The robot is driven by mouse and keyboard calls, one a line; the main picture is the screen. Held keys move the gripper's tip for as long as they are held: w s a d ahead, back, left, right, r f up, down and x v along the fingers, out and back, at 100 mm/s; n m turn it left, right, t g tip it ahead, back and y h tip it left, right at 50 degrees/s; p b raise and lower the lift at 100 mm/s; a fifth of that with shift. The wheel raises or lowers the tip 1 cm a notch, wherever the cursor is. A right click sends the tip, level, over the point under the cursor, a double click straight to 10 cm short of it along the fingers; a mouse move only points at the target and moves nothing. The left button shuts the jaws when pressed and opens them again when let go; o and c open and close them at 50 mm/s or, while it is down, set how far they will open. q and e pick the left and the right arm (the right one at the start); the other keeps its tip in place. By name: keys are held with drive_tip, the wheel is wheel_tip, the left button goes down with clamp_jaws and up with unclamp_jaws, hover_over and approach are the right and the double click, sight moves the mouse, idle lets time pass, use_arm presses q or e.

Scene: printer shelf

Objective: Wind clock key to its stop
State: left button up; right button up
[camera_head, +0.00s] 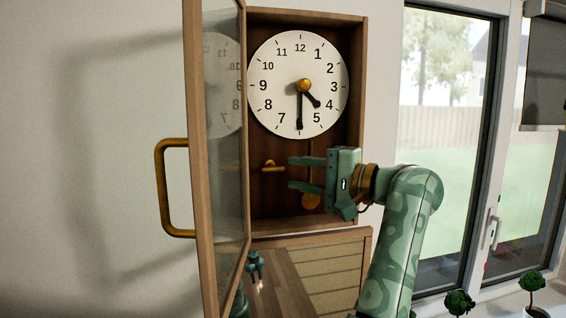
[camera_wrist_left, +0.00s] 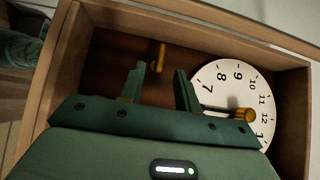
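The clock (camera_head: 299,85) has a white dial in an open wooden case, with its short hand between 4 and 5 and its long hand near 6. The brass key (camera_head: 272,166) sits below the dial; it also shows in the left wrist view (camera_wrist_left: 159,57). My left gripper (camera_head: 291,173) is open and empty, its fingertips pointing at the key and level with it, just short of it. The left wrist view shows its two fingers (camera_wrist_left: 156,72) apart, with the key beyond them. A small teal gripper (camera_head: 256,262), apparently my right one, is low down; its opening is unclear.
The glazed door (camera_head: 202,255) with its brass handle (camera_head: 160,190) stands open to the left. The pendulum (camera_head: 311,199) hangs partly hidden behind my left gripper. A slatted wooden surface (camera_head: 335,270) lies below; a window (camera_head: 455,110) is at right.

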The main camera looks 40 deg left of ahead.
sight(270, 172)
use_arm(q)
drive_tip(key=a+p, duration=0.1)
drive_tip(key=a, duration=0.3)
drive_tip(key=shift+s+a, duration=0.2)
clamp_jaws()
drive_tip(key=shift+f+b, duration=0.2)
drive_tip(key=shift+b, duration=0.25)
drive_tip(key=m+y+b, duration=0.1)
drive_tip(key=m+b, duration=0.1)
drive_tip(key=b, duration=0.2)
drive_tip(key=f+m+y+b, duration=0.1)
drive_tip(key=m+y+b, duration=0.1)
drive_tip(key=b, duration=0.2)
drive_tip(key=shift+s+a+m+t+y+b, duration=0.1)
drive_tip(key=shift+m+t+y+b, duration=0.6)
drive_tip(key=shift+m+y+b, duration=0.45)
drive_tip(key=shift+r+m+h, duration=0.1)
drive_tip(key=shift+m+h, duration=0.15)
